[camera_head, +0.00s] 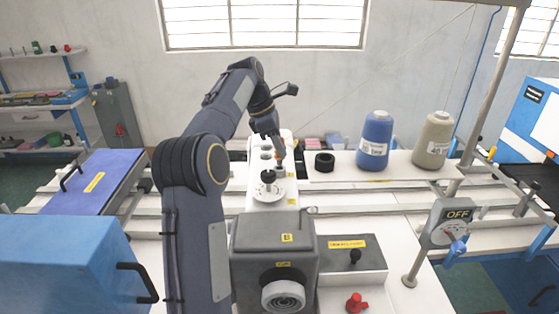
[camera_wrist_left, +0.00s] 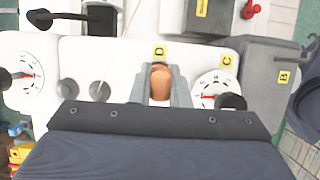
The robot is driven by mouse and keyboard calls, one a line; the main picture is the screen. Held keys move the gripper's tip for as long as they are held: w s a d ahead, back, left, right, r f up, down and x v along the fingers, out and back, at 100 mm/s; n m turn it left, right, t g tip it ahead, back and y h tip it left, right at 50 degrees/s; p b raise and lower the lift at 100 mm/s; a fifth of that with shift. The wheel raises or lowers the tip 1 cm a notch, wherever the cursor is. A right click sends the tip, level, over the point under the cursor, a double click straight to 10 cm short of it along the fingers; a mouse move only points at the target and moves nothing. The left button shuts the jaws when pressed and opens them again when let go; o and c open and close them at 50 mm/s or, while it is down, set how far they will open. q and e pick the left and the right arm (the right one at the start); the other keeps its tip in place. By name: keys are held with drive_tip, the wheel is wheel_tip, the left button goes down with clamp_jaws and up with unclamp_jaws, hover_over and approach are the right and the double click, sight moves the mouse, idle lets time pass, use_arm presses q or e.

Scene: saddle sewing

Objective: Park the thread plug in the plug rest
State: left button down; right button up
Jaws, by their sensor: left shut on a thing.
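My left gripper (camera_head: 279,158) reaches down over the white machine bed at the middle of the head view. In the left wrist view the gripper (camera_wrist_left: 160,92) is shut on a rounded orange-brown piece, which I take to be the thread plug (camera_wrist_left: 160,80). It sits between the two grey fingers, just below a yellow D label (camera_wrist_left: 159,50). The fingers hide its lower part, and I cannot tell whether it is seated in anything. I cannot make out the plug rest for certain. My right gripper is not in view.
A dial with a black knob (camera_head: 268,177) stands close to the gripper; two dials (camera_wrist_left: 213,88) (camera_wrist_left: 20,80) flank it in the wrist view. The grey machine head (camera_head: 272,243) is in front. Blue (camera_head: 375,142) and beige (camera_head: 434,140) thread cones stand at right.

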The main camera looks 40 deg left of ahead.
sight(283, 138)
use_arm(q)
drive_tip(key=shift+r, duration=1.9)
drive_tip(key=shift+r, duration=0.1)
